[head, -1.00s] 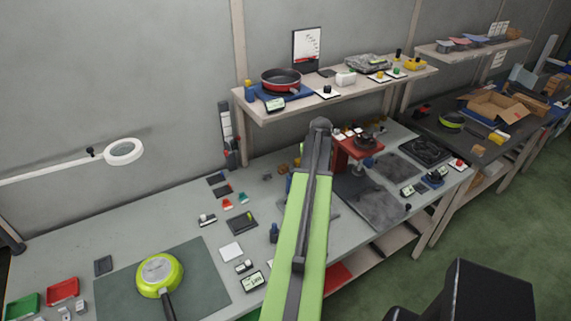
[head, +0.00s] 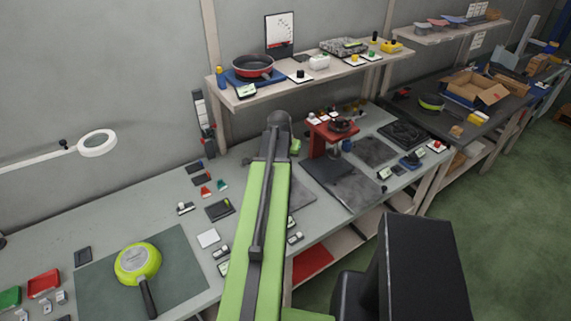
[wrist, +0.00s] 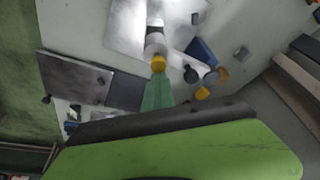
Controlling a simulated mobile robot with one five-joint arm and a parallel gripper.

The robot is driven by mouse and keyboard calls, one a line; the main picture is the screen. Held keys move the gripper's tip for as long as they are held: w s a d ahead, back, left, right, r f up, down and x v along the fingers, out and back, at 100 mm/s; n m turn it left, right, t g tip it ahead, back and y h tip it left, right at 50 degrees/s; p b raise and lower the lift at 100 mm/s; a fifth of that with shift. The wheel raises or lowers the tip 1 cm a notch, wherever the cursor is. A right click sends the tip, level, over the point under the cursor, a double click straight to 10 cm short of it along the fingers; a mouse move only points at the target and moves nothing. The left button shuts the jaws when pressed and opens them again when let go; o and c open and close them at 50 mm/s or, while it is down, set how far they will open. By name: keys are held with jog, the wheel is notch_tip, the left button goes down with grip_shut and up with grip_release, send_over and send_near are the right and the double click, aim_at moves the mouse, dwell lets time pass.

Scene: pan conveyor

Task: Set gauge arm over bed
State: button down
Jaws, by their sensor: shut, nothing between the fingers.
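In the wrist view, my gripper (wrist: 157,88) shows as a narrow teal piece reaching past the black-edged green link; its fingers are shut with nothing held. Just past its tip is a yellow-ended pale cylinder (wrist: 155,42), possibly part of the gauge; I cannot tell whether they touch. In the head view, my green arm hides the gripper and part of the bench. A red stand (head: 318,137) with a dark round top stands right of the arm. A dark grey slab (head: 345,187), possibly the bed, lies in front of it. I cannot clearly identify the gauge arm.
A lime pan (head: 137,262) lies on a dark mat (head: 185,285) at left. A shelf (head: 300,84) above the bench holds a red pan (head: 252,66). Small blocks and cards crowd the bench near my arm. A dark burner-like plate (head: 403,134) lies at right.

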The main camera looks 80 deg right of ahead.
jog(key=shift+a+f, duration=0.1)
dwell(0.4)
jog(key=shift+w, duration=0.1)
jog(key=p+v, duration=0.9)
jog(key=v, duration=0.1)
jog(key=shift+w+d, duration=0.2)
